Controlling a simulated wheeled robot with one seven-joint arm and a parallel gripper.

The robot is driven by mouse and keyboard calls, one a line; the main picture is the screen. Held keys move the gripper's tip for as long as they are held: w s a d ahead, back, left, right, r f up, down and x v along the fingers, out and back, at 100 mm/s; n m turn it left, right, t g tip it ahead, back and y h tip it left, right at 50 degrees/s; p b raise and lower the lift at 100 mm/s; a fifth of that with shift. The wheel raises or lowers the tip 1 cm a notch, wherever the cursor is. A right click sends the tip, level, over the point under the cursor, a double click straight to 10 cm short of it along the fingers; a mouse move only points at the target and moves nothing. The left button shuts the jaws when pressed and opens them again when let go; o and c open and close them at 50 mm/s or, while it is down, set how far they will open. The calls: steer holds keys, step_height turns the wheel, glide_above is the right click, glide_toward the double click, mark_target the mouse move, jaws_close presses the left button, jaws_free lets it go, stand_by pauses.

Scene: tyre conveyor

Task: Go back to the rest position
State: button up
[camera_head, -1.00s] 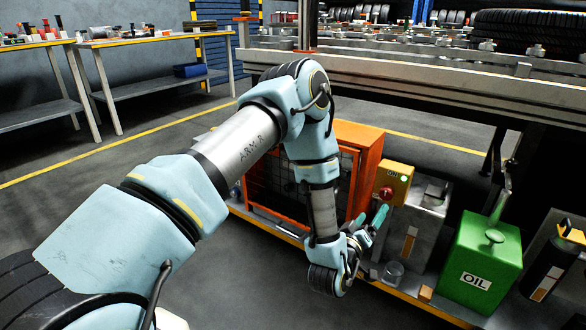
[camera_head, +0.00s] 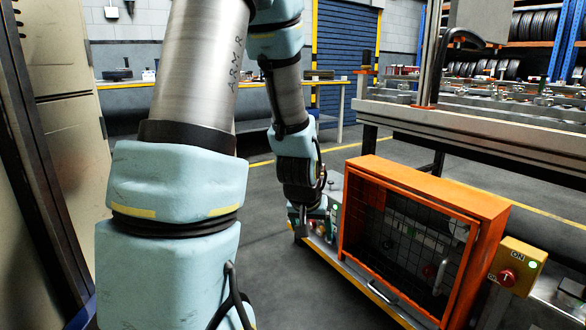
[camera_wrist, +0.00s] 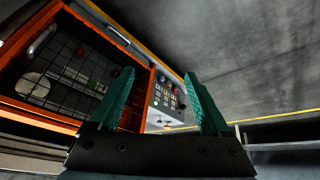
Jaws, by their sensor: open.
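My gripper shows in the wrist view (camera_wrist: 160,105) with its two green fingers spread apart and nothing between them. In the head view my arm reaches up and then down, and its end hangs beside the left end of the orange cage; the fingertips are hard to make out there. The orange cage (camera_head: 435,185) has a mesh front and stands on a low yellow-edged platform. It also shows at the left of the wrist view (camera_wrist: 88,122). A grey control panel with coloured buttons (camera_wrist: 167,97) lies beyond the fingers.
A yellow box with a red button (camera_head: 517,266) stands right of the cage. The conveyor frame (camera_head: 470,125) runs behind it. A workbench (camera_head: 130,88) stands at the back, and a beige cabinet (camera_head: 65,110) is close on the left. Grey floor (camera_head: 275,270) is clear before the platform.

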steer(key=s+a+r+n+g+y, duration=0.2)
steer(key=s+a+r+g, duration=0.15)
steer(key=s+a, duration=0.65)
step_height(320, 180, up, 30)
steer(key=a+p, duration=0.1)
steer(key=p, duration=2.8)
steer(key=shift+a+r+p, duration=0.2)
steer(key=shift+a+p, duration=0.1)
steer(key=shift+p, duration=0.05)
